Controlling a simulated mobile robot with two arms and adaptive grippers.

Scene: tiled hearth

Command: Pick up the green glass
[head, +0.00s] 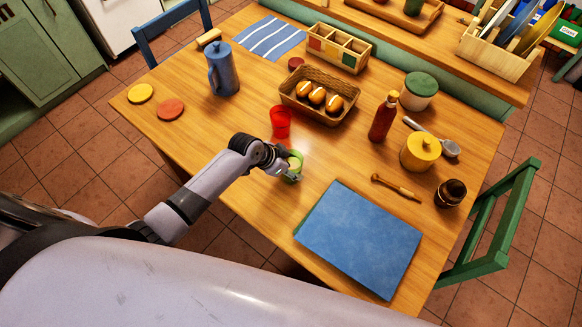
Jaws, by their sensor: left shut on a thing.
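The green glass (296,159) stands at the near side of the wooden table, just below a red glass. My left gripper (288,170) reaches in from the left and is shut on the green glass. The gripper and wrist hide part of the glass's left side. I cannot tell whether the glass touches the table. My right gripper does not show.
The red glass (281,122) stands close behind the gripper. A bread basket (296,103), blue jug (223,75), red bottle (383,118) and yellow pot (419,152) stand farther off. A blue board (360,238) lies to the right. The table's near edge is close.

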